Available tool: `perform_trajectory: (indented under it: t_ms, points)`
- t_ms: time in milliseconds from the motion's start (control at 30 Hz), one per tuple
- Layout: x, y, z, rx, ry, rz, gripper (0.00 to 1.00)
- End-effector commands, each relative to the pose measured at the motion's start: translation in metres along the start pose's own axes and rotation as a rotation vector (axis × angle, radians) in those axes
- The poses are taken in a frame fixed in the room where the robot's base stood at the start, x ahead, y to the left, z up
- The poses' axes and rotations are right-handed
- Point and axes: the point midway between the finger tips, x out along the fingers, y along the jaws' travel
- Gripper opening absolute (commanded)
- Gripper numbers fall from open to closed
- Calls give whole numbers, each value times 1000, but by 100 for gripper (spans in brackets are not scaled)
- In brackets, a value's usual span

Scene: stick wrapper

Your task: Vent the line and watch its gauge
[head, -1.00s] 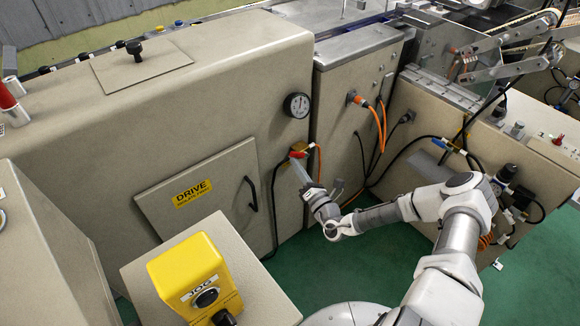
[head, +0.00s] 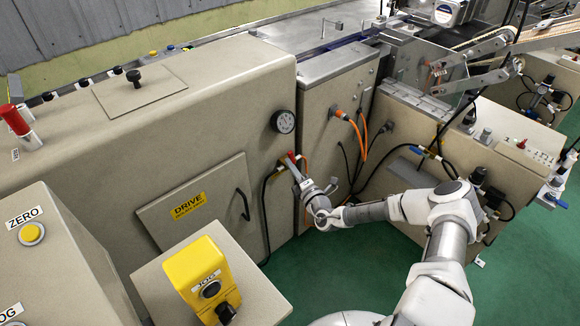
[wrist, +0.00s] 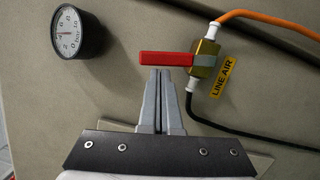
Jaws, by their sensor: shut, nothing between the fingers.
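The line air valve shows in the wrist view as a brass body (wrist: 204,59) with a red lever (wrist: 165,58) pointing left, across the body. A yellow LINE AIR label (wrist: 223,77) is beside it. My gripper (wrist: 158,72) is shut and empty, its fingertips right at the lever's underside; whether they touch it I cannot tell. In the head view the red lever (head: 292,157) shows just beyond my gripper (head: 297,173). The round gauge (wrist: 69,32) is left of the valve in the wrist view and above it in the head view (head: 284,121). Its reading is too small to tell.
An orange hose (wrist: 265,21) and a black hose (wrist: 245,131) join the valve. Below the gauge is a DRIVE door (head: 195,210) with a black handle. A yellow JOG box (head: 197,275) stands in front. Green floor (head: 345,262) is free around my arm.

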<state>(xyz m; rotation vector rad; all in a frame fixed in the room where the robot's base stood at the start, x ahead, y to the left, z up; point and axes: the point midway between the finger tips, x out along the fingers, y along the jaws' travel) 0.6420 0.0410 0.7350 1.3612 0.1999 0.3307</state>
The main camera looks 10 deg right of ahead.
Motion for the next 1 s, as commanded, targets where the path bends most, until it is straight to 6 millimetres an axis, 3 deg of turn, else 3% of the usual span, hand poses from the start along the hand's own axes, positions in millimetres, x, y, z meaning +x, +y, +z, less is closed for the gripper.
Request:
perform_trajectory:
  t_ms: [167,267,700,1000]
  points:
    - [-13,0,0,-1,1,-1,0]
    - [-32,1,1,2,0,-2,0]
    - [-137,0,1,1,-2,-2,0]
    - [-172,0,1,0,-1,-1,0]
